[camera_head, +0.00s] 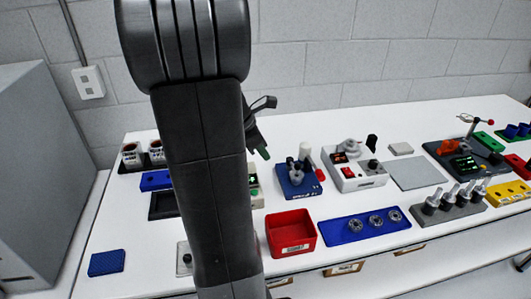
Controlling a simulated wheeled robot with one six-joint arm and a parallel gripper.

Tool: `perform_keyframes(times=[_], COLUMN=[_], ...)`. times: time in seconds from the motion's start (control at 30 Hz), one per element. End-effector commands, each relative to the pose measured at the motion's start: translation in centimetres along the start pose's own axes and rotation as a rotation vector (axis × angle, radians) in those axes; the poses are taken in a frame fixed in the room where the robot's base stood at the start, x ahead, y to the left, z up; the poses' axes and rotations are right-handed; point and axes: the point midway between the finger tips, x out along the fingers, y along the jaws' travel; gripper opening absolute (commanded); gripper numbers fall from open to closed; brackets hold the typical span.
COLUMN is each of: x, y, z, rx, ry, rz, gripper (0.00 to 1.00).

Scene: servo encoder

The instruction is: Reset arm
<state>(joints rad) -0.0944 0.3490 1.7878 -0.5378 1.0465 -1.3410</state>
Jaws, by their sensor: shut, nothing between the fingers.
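My arm rises across the left-middle of the head view and hides part of the table behind it. My gripper (264,152) shows just right of the arm, above the table's back area, pointing downward. Its fingers are small and dark in this view, look closed together and hold nothing. It is apart from the things on the table, up and left of the blue fixture (296,181) with grey metal parts.
The white table (130,268) holds a red bin (291,233), a blue tray (365,227) with metal rings, a white instrument box (354,172), a grey plate (416,173) and a grey rack (450,206). A blue pad (108,263) lies front left. A grey cabinet (40,170) stands left.

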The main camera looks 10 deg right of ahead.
Motion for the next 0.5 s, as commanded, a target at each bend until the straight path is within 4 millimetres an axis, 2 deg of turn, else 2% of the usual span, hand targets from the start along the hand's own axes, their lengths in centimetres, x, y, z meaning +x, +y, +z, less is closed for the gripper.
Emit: perform_keyframes(times=[0.37, 0.5], x=[-0.21, 0.54], y=[-0.01, 0.00], z=[-0.02, 0.01], rx=[0.000, 0.000], ry=[0.000, 0.000], rz=[0.000, -0.002], gripper=[0.00, 0.00])
